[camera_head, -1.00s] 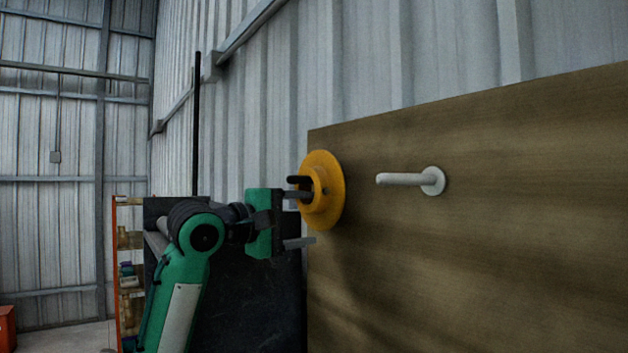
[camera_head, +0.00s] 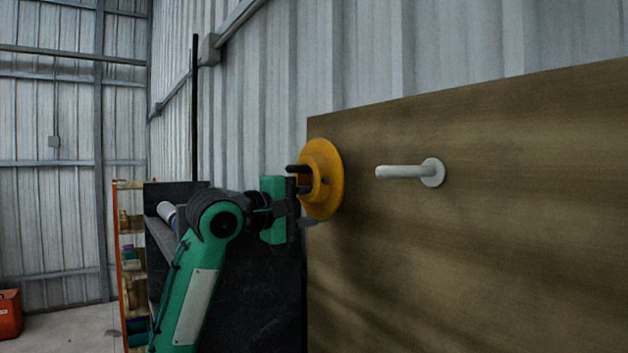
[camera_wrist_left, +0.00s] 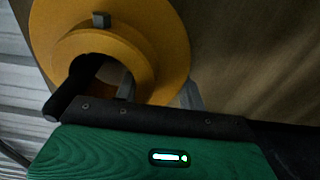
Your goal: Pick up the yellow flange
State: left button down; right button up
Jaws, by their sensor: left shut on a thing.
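The yellow flange (camera_head: 327,178), a round disc with a raised hub, is upright at the left end of a wooden board (camera_head: 470,250). It fills the upper left of the left wrist view (camera_wrist_left: 165,30), its hub opening facing my gripper. My left gripper (camera_head: 308,205) is at the hub and shut on the flange. In the left wrist view its fingers (camera_wrist_left: 158,90) show at the hub's side, one seemingly inside the opening. A dark rod-like piece (camera_head: 297,168) sticks out of the hub. Whether the flange touches the board cannot be told. My right gripper is not in view.
A white peg (camera_head: 402,172) with a round base sticks out of the board, right of the flange. A dark panel (camera_head: 255,300) stands behind my left arm. An orange shelf rack (camera_head: 128,260) and red box (camera_head: 9,314) are at left.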

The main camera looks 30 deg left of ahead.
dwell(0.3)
pick_arm(q)
jog(key=shift+b, duration=0.7)
jog(key=b+v, duration=0.7)
jog(key=v, duration=1.1)
jog(key=shift+a+r, duration=0.1)
